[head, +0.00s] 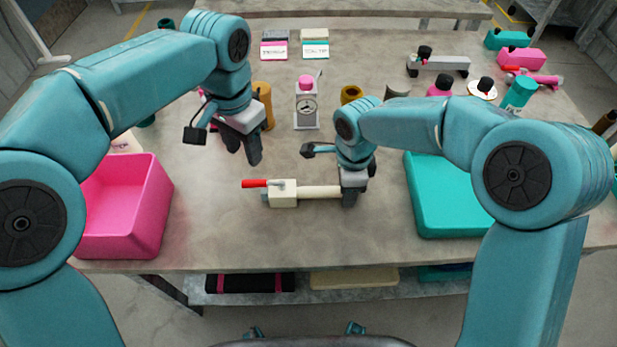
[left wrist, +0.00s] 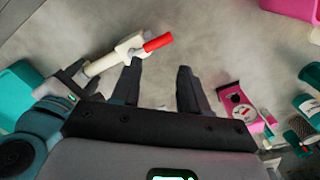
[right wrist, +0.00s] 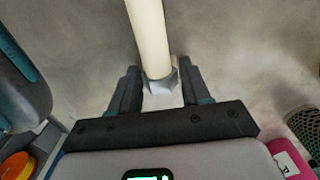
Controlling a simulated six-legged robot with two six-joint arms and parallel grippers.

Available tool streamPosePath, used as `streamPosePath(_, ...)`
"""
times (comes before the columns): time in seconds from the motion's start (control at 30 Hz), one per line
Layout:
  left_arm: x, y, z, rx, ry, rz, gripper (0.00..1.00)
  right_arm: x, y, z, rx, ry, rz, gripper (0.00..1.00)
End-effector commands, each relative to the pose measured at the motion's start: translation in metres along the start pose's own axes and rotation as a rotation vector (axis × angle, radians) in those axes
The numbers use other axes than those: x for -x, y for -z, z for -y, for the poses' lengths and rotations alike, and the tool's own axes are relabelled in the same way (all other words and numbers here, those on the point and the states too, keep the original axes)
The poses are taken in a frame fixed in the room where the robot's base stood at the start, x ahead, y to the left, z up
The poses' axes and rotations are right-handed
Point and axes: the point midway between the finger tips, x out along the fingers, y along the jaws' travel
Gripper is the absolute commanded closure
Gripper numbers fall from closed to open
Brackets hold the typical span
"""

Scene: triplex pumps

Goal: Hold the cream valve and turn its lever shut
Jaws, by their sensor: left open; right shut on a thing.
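The cream valve (head: 284,194) lies on the table in the middle of the head view, with its cream pipe running right. Its red lever (head: 254,184) points left, in line with the pipe. In the left wrist view the valve (left wrist: 128,46) and red lever (left wrist: 158,42) show ahead of the fingers. My right gripper (head: 349,199) is shut on the pipe's right end; the right wrist view shows the pipe (right wrist: 150,38) running out from between the fingers. My left gripper (head: 245,155) is open and empty, above and behind the lever, apart from it.
A pink bin (head: 125,212) stands at the left and a teal tray (head: 445,205) at the right. The table in front of the valve is clear.

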Motion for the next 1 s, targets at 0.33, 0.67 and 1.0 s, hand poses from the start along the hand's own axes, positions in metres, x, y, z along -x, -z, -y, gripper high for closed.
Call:
streamPosePath(0.33,-0.008,0.002,0.001,-0.45,0.044,-0.029,0.56,0.001,0.0,0.001,-0.001,0.002,0.001,1.0)
streamPosePath(0.67,0.016,-0.021,-0.017,-0.928,0.174,-0.079,0.56,0.0,0.0,0.0,-0.001,0.001,0.001,1.0)
streamPosePath(1.0,-0.031,-0.013,-0.013,-0.929,0.179,-0.086,0.56,0.001,0.0,0.001,-0.001,0.002,0.001,1.0)
